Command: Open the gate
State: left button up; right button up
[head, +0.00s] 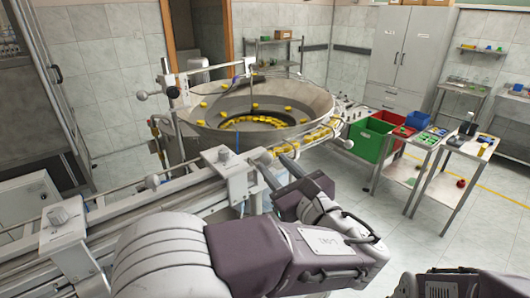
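A large round metal feeder bowl (315,97) holds several yellow caps (258,122). More yellow caps sit in a row along its near right rim (312,138). A metal rail (125,212) with clamp blocks (226,172) runs from the lower left towards the bowl's near side. A thin blue upright piece (237,141) stands at the bowl's near edge; I cannot tell whether it is the gate. My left gripper (272,163) is at the rail's bowl end, just right of a clamp block. Its two fingers are apart, with nothing clearly seen between them. My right gripper is out of view.
Green bin (369,139) and red bin (393,131) stand right of the bowl. A grey cabinet (411,50) stands at the back.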

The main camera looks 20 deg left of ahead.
pick_arm(q)
jog(key=p+x, duration=0.1)
jog(key=x, duration=0.6)
jog(key=shift+w+a+f, duration=0.15)
grip_shut()
dwell(1.0)
